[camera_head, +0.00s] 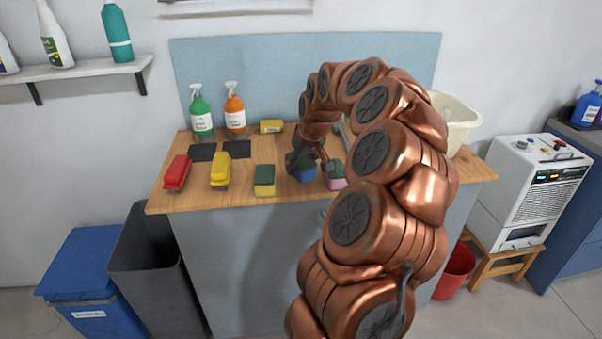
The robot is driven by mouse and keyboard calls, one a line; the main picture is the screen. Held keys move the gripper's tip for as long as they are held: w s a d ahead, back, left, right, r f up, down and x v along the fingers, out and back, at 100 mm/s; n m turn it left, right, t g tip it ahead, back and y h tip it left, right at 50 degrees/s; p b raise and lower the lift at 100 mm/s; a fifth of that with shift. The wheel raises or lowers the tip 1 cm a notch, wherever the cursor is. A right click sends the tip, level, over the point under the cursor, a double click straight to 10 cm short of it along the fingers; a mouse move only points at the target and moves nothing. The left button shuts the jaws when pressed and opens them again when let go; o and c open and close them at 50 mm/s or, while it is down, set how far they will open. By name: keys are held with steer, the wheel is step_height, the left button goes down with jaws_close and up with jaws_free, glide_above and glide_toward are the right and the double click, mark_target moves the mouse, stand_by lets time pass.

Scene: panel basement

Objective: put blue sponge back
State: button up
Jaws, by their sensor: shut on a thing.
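The blue sponge (306,175) has a dark top and a blue side. It is at the wooden counter (200,198), in the row near its front edge, between a green-and-yellow sponge (265,181) and a pink sponge with a green top (335,183). My gripper (303,164) points down and is shut on the blue sponge. The fingers and arm hide part of it. I cannot tell whether the sponge touches the counter.
A red brush (176,173) and a yellow brush (220,169) lie at the left. Green (201,114) and orange (235,111) spray bottles stand behind, near two dark pads and a yellow box (271,126). A cream basin (453,122) is at the right.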

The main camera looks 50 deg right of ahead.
steer(key=shift+f+p, duration=0.45)
steer(key=shift+f, duration=1.25)
steer(key=o, duration=1)
